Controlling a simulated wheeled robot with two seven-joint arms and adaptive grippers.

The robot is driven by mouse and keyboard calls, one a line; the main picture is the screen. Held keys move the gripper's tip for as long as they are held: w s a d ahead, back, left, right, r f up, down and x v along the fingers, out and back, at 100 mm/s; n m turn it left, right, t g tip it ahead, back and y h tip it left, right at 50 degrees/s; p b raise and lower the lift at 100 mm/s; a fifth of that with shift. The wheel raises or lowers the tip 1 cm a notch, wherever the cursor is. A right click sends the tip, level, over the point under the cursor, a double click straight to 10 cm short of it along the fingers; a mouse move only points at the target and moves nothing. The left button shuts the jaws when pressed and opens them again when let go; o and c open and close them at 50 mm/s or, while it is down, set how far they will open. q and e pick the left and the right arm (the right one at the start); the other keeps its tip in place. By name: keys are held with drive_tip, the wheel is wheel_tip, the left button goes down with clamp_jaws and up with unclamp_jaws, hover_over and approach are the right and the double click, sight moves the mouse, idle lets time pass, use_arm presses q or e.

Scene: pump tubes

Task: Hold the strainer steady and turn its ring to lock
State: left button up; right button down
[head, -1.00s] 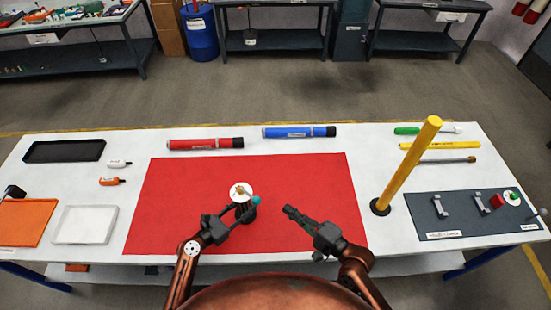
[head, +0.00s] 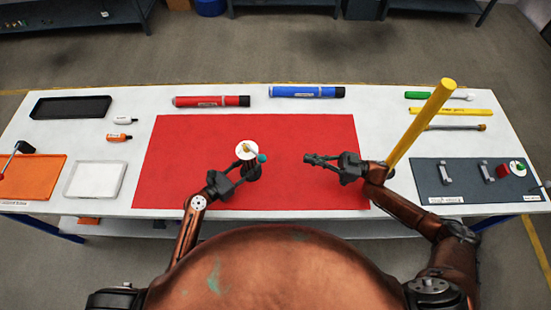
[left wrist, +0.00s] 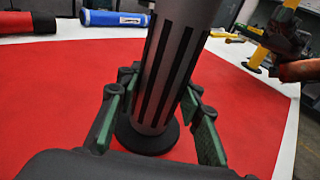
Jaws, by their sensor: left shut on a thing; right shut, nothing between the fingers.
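The strainer stands upright on the red mat (head: 300,190). In the head view I see its white disc-like top (head: 246,150) with a tan knob and a teal piece at the side. In the left wrist view it is a grey cylinder with black slots (left wrist: 172,65) on a round black foot. My left gripper (head: 244,171) is shut on it, with green-padded fingers on both sides of the cylinder (left wrist: 158,118). My right gripper (head: 308,159) is shut and empty, to the right of the strainer and apart from it. I cannot make out the ring clearly.
A yellow post (head: 420,125) stands right of the mat, close to my right arm. A grey board with fittings (head: 470,184) lies at the right. Red (head: 210,101) and blue (head: 306,91) tubes lie behind the mat. A white tray (head: 95,162) is at the left.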

drive_tip(key=s+d+n+g, duration=0.1)
drive_tip(key=n+g, duration=0.1)
approach(254, 153)
drive_tip(key=shift+s+a+r+h, duration=0.15)
drive_tip(key=shift+s+a+r, duration=0.15)
drive_tip(key=shift+s+a, duration=0.3)
drive_tip(key=shift+s+a+r+h, duration=0.15)
drive_tip(key=shift+s+a+r, duration=0.1)
drive_tip(key=shift+s+a, duration=0.3)
drive_tip(key=shift+s+a+m+t, duration=0.75)
drive_tip(key=shift+s+t, duration=0.25)
drive_tip(key=shift+t, duration=0.2)
